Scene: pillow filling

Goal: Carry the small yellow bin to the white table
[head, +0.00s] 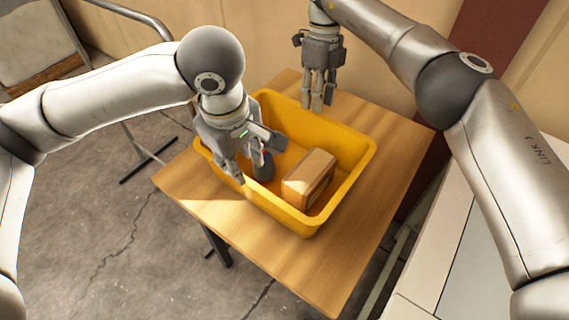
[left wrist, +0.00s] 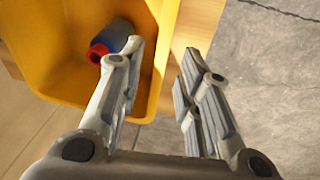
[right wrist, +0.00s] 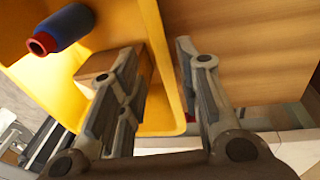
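The yellow bin (head: 358,160) stands upright on a wooden table (head: 385,115). It holds a brown box (head: 309,178) and a blue bottle with a red end (left wrist: 113,38); in the head view the bottle is partly hidden. My left gripper (head: 250,165) is open at the bin's left side. In the left wrist view its fingers lie on either side of the bin wall (left wrist: 160,50), with gaps. My right gripper (head: 317,105) is open at the far side. The right wrist view shows its fingers either side of a wall (right wrist: 162,75). A white surface (head: 440,235), possibly the white table, is at right.
A metal-framed chair or rack (head: 45,55) stands at the upper left. A wall (head: 270,40) runs behind the wooden table. Cracked grey floor (head: 110,230) lies open at the left and front. The table's right part is clear.

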